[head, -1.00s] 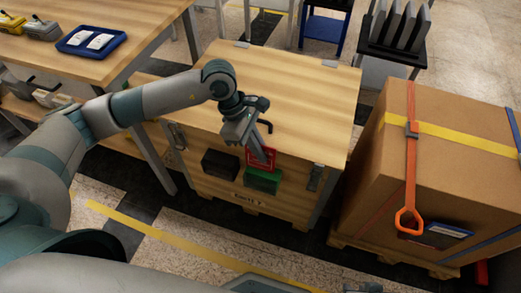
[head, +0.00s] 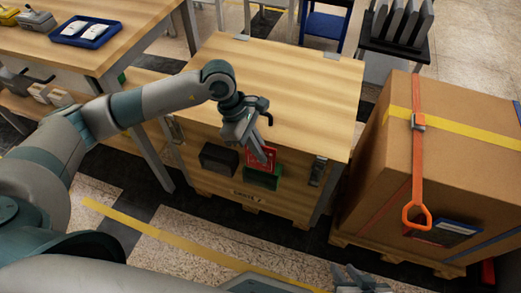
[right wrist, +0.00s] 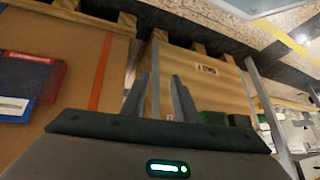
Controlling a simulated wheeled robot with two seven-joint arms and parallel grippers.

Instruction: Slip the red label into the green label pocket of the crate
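The red label (head: 252,157) is upright at the front of the wooden crate (head: 300,88), directly above the green label pocket (head: 262,181). Its lower edge meets the pocket's top; how deep it sits inside I cannot tell. My left gripper (head: 263,155) reaches down over the crate's front edge, with its fingers close together on the label and covering part of it. The green pocket also shows in the right wrist view (right wrist: 213,118). My right gripper (head: 362,283) is low at the bottom of the head view; in the right wrist view its fingers (right wrist: 160,95) are apart and empty.
A dark pocket (head: 218,159) is left of the green one. A cardboard box (head: 455,150) with an orange strap (head: 417,165) and a blue-edged pocket (head: 455,230) stands right. A workbench with a blue tray (head: 85,42) is at back left. Floor before the crate is clear.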

